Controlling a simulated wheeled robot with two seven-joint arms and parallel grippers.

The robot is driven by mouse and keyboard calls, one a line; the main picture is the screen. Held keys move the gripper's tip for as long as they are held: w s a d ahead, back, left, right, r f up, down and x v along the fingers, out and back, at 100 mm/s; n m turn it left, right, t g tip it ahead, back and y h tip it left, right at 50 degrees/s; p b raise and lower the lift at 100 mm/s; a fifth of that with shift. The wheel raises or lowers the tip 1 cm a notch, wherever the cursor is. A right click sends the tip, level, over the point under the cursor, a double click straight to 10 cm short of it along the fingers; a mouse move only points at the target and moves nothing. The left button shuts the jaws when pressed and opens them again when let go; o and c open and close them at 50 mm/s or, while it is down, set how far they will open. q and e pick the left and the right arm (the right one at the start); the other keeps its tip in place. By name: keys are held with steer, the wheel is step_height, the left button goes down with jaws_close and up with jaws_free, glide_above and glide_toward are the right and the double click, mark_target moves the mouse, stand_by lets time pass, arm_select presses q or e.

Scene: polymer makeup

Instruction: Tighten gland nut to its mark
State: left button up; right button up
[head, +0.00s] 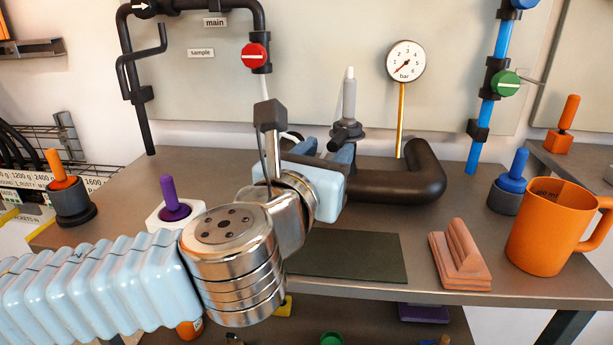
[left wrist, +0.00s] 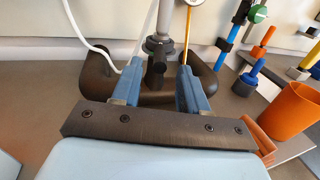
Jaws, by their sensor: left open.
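A grey fitting (head: 349,98) with a pale tip stands upright behind the bench's middle, with a wider dark grey collar (head: 347,132) at its base that looks like the gland nut. In the left wrist view the collar (left wrist: 157,46) sits above a short dark stub (left wrist: 156,73). My left gripper (head: 328,150) is open, its blue fingers pointing at the fitting. In the left wrist view the fingers (left wrist: 160,72) lie either side of the stub, with gaps on both sides. I cannot make out the mark. My right gripper is not in view.
A thick black pipe (head: 400,186) bends around the fitting. A pressure gauge (head: 405,61) stands behind. A dark mat (head: 345,256), pink block (head: 459,256) and orange mug (head: 548,232) are to the right. A purple-handled tool (head: 174,200) stands left, near my arm.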

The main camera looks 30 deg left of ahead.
arm_select(q)
steer(key=v, duration=0.8)
steer(key=shift+s, duration=0.15)
